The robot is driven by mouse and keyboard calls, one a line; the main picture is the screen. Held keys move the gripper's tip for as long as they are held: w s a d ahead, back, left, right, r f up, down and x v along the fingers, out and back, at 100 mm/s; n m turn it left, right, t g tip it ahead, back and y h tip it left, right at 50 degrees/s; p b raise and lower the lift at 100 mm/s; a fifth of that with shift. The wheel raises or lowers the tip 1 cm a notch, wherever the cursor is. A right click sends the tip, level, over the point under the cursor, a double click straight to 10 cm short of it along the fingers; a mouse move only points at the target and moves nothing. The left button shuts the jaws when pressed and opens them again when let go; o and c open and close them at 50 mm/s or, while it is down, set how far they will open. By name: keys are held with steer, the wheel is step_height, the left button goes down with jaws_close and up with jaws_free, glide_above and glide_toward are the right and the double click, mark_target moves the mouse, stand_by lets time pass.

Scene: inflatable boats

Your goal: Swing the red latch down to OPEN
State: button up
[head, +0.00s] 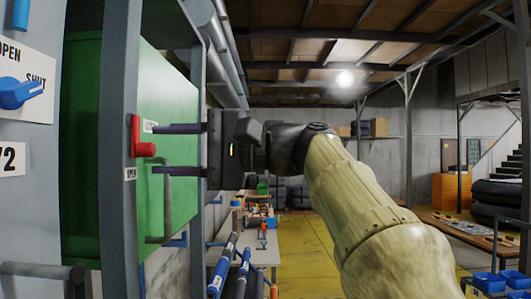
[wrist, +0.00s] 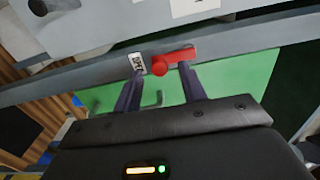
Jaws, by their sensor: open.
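The red latch (head: 137,132) is on the grey upright post of the green cabinet, in the left of the head view. Its bar stands upright, with a round knob at the lower end.
The green cabinet (head: 170,100) has a grey bar handle (head: 166,205) below my gripper. A blue knob (head: 20,92) on a grey panel with OPEN and SHUT marks is at far left. A workbench (head: 267,256) with tools stands lower down; yellow floor lies beyond.

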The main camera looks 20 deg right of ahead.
steer(key=b+v, duration=0.2)
steer(key=v, duration=1.4)
steer(key=shift+d, duration=0.15)
steer(key=w+f+m+t+h, duration=0.3)
steer(key=w+f+m, duration=0.3)
steer(key=w+f, duration=0.5)
steer(key=w+f+m+g+h, duration=0.1)
steer(key=w+f+h, duration=0.15)
steer(key=f, duration=0.75)
steer(key=w+f+m+g+h, duration=0.1)
steer(key=f+h, duration=0.2)
steer(key=f, duration=0.7)
steer(key=s+a+f+n+g+h, duration=0.1)
steer(key=s+f+n, duration=0.3)
steer(key=f, duration=0.6)
steer(key=s+a+f+n+g+h, duration=0.1)
steer(key=s+f+n+g+h, duration=0.1)
steer(key=s+f+n+h, duration=0.2)
steer(key=s+a+f+n+g+h, duration=0.1)
steer(key=s+f+n+h, duration=0.2)
steer(key=s+f, duration=0.5)
step_height(320, 180, down, 9)
steer(key=shift+s+f+n+g, duration=0.15)
steer(key=shift+n+g, duration=0.15)
steer(key=shift+n, duration=0.3)
